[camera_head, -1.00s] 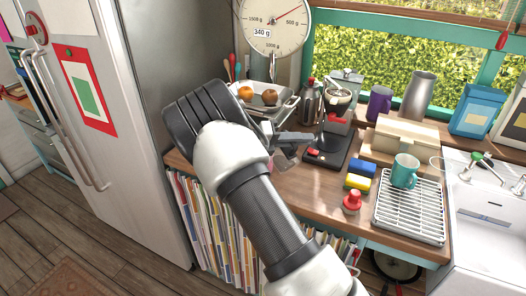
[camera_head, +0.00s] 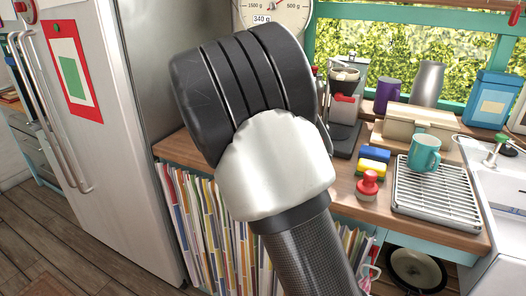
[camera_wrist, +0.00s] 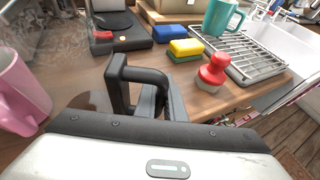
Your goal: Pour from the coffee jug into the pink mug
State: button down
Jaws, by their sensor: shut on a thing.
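In the wrist view my gripper (camera_wrist: 155,102) is shut on the black handle (camera_wrist: 138,75) of the coffee jug. The jug's clear glass (camera_wrist: 60,45) spreads across the upper left of that view, and dark brown coffee shows low beside the handle. How far the jug is tilted is hard to tell. The pink mug (camera_wrist: 18,98) stands at the left edge of the wrist view, left of the jug handle and partly cut off. In the head view my wrist hides the gripper, the jug and the pink mug.
The coffee machine (camera_head: 345,95) stands at the back. Blue (camera_head: 375,154) and yellow (camera_head: 371,168) sponges, a red-topped object (camera_head: 368,186), and a teal mug (camera_head: 424,153) on a drying rack (camera_head: 435,205) lie to the right. A fridge (camera_head: 105,150) stands left.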

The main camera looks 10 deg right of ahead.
jog(key=shift+w+r, duration=0.1)
jog(key=shift+r, duration=0.2)
notch_tip(320, 180, up, 3)
jog(key=p, duration=0.3)
jog(key=shift+a, duration=0.1)
